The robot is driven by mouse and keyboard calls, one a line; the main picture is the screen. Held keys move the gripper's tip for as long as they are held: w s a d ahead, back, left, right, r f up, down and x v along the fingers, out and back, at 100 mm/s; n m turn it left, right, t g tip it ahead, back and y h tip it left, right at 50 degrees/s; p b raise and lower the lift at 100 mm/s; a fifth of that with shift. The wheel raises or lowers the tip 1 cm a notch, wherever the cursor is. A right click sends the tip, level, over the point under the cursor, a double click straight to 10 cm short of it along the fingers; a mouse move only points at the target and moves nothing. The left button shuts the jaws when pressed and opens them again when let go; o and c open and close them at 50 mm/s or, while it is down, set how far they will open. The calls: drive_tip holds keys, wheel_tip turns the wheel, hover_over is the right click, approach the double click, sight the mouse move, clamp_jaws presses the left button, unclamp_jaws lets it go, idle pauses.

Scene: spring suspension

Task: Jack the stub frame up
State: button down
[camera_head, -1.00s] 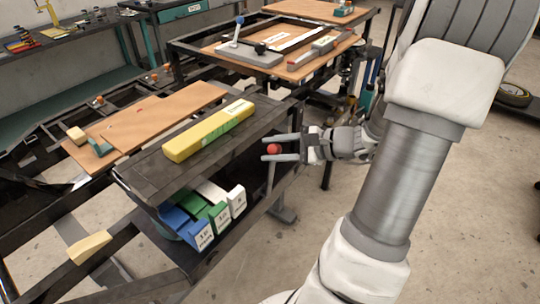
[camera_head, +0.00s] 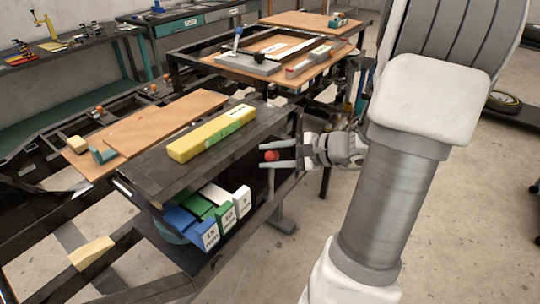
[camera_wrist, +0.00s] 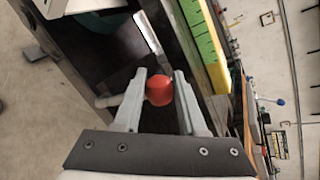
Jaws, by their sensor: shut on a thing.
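A round red knob (camera_head: 271,155) sits between the two fingers of my gripper (camera_head: 265,156), beside the right end of a dark platform (camera_head: 150,172). The wrist view also shows the red knob (camera_wrist: 159,90) between the fingertips of my gripper (camera_wrist: 160,78); a pale rod runs left from it, partly hidden by a finger. My gripper is shut on the knob. The black frame (camera_head: 35,222) stands at the left, around and below the platform. I cannot tell which part of it is the stub frame, and the jack's body is not clearly seen.
A yellow level-like bar (camera_head: 185,149) with a green patch lies on the platform. Blue, green and white labelled blocks (camera_head: 243,201) stand below it. A wooden board (camera_head: 190,112) lies behind. A bench with tools (camera_head: 255,66) is farther back. Open floor lies at the right.

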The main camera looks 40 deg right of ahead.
drive_tip(key=c, duration=0.6)
unclamp_jaws()
drive_tip(key=shift+s+a+f, duration=0.1)
drive_tip(key=shift+s+f, duration=0.05)
drive_tip(key=shift+f, duration=0.2)
drive_tip(key=shift+c, duration=0.2)
drive_tip(key=shift+o, duration=0.8)
drive_tip(key=shift+r, duration=0.15)
drive_tip(key=p+v, duration=0.1)
drive_tip(key=v, duration=1.6)
drive_tip(key=shift+r, duration=0.1)
